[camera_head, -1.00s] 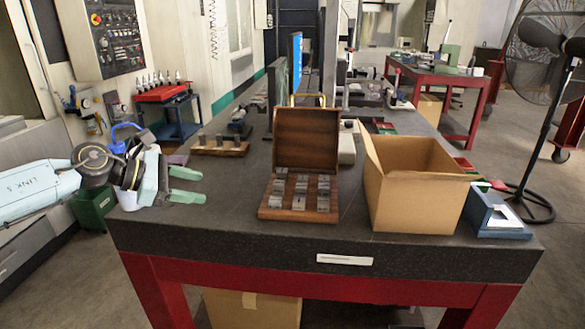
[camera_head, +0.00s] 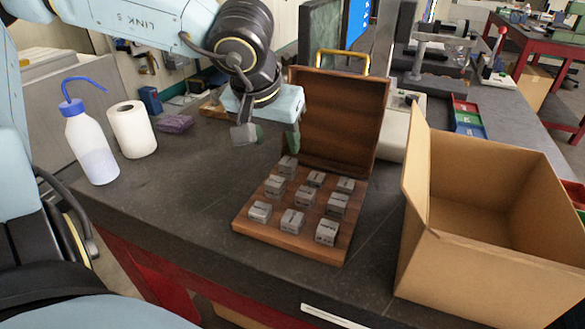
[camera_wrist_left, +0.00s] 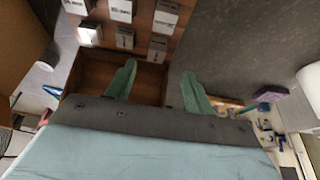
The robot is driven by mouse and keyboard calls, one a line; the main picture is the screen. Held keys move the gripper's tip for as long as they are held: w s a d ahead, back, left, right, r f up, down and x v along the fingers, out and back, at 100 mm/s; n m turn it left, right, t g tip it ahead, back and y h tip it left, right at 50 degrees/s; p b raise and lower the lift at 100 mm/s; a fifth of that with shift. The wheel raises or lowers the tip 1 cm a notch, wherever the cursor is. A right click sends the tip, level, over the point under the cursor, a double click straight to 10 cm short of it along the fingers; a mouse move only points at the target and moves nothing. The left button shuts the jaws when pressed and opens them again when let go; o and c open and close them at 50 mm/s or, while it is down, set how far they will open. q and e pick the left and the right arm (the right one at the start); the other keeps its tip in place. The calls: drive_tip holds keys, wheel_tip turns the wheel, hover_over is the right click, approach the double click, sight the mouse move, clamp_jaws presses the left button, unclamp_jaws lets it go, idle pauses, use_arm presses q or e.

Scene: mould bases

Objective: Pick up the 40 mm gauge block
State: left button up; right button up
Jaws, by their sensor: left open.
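Several grey gauge blocks (camera_head: 304,197) stand in rows in an open wooden case (camera_head: 285,245) on the dark bench. Their labels are too small to read in the head view, so I cannot tell which is the 40 mm one. Blocks (camera_wrist_left: 125,38) also show at the top of the left wrist view. My left gripper (camera_head: 268,138) hangs above the bench beside the case's raised lid (camera_head: 345,115), behind and left of the blocks. Its green fingers (camera_wrist_left: 158,85) are apart in the left wrist view, with nothing between them. My right gripper is not in view.
An open cardboard box (camera_head: 475,255) stands right of the case. A white bottle (camera_head: 92,150) with a blue spout and a paper roll (camera_head: 132,132) stand at the left.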

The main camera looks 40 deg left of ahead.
sight(287, 163)
use_arm(q)
drive_tip(key=x, duration=0.3)
drive_tip(key=shift+f, duration=0.1)
drive_tip(key=shift+w+f+b, duration=0.25)
drive_tip(key=shift+f+b, duration=0.05)
drive_tip(key=shift+f, duration=0.1)
drive_tip(key=shift+w+f, duration=0.15)
drive_tip(key=shift+f, duration=0.15)
drive_tip(key=b+x, duration=0.1)
drive_tip(key=x, duration=0.3)
drive_tip(key=shift+w+f, duration=0.2)
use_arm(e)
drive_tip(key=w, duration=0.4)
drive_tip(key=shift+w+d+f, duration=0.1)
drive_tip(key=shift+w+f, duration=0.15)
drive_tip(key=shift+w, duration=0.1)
use_arm(q)
clamp_jaws()
